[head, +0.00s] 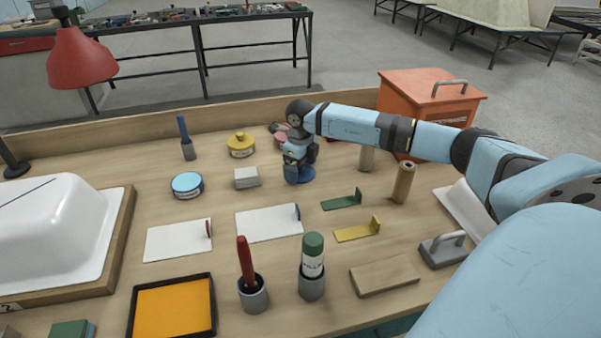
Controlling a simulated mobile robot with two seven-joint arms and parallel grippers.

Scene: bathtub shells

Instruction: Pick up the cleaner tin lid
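My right gripper (292,172) points down at the middle of the table, right at a dark blue round piece (306,175). The gripper and wrist hide much of this piece, so I cannot tell whether the fingers are closed on it. A yellow tin with a knobbed lid (240,143) stands to the left and farther back. A tin with a light blue top (187,183) stands farther left. A pinkish round thing (280,140) is partly hidden behind my wrist. No readable label shows which one is the cleaner tin. My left gripper is out of view.
A grey block (247,178), white sheets (268,223), green and yellow angled pieces (357,232), and brown cylinders (403,183) surround the gripper. An orange box (428,97) stands at the back right. A white tub shell (50,235) fills the left. Cups with upright tools stand in front.

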